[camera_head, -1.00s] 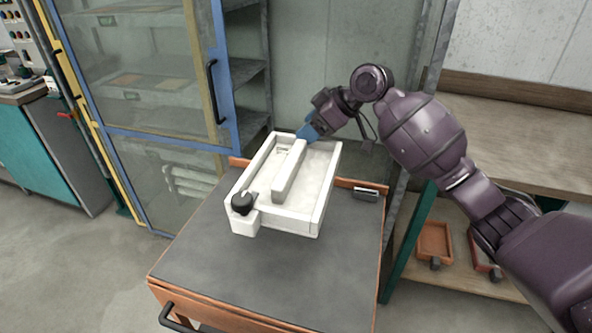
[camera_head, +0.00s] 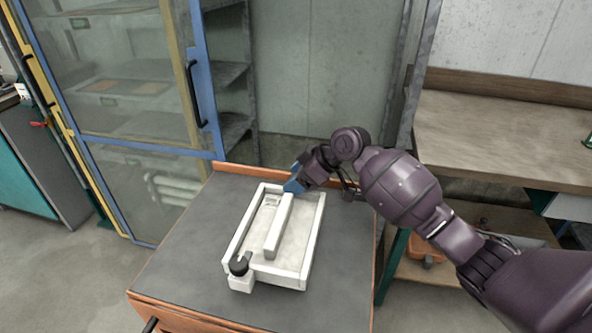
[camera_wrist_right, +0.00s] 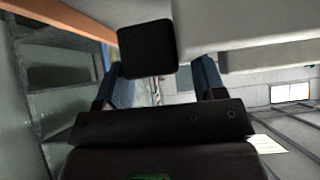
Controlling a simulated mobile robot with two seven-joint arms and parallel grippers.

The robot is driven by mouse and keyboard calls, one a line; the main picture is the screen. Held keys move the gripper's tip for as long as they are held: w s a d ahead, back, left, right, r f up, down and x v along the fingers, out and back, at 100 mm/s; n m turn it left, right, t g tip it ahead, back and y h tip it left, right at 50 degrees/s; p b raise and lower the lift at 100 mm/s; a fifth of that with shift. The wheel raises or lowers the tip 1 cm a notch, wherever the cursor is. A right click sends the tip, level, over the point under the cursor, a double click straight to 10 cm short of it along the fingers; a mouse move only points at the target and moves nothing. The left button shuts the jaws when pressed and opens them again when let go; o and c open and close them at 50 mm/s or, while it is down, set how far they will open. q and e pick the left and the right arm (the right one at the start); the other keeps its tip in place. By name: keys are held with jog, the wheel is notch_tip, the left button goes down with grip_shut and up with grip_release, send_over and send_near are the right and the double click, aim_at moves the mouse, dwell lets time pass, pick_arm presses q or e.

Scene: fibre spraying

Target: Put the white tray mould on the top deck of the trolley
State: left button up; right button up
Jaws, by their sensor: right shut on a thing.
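The white tray mould (camera_head: 314,240) is an open shallow box with a raised white bar along its inside and a black knob on its near left corner. It is level over the grey top deck (camera_head: 345,275) of the trolley, on it or very slightly above; I cannot tell which. My right gripper (camera_head: 293,186) is at the mould's far end, shut on it. The gripped part is hidden in the head view. My left gripper is out of view.
The trolley's orange back lip (camera_head: 265,172) runs behind the mould. A glass-doored cabinet (camera_head: 125,110) with a blue frame stands at the left. A wooden bench (camera_head: 500,140) is at the right. The deck is bare in front of and left of the mould.

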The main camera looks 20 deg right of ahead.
notch_tip(320, 180, down, 5)
jog(key=shift+f+b, duration=0.1)
jog(key=shift+b, duration=0.45)
jog(key=shift+f, duration=0.15)
jog(key=o, duration=1.5)
jog(key=shift+s+d+r, duration=0.1)
jog(key=shift+d+r, duration=0.05)
jog(key=shift+r, duration=0.05)
jog(key=p+v, duration=0.2)
jog(key=v, duration=0.9)
jog(key=shift+s+r, duration=0.1)
jog(key=shift+r, duration=0.05)
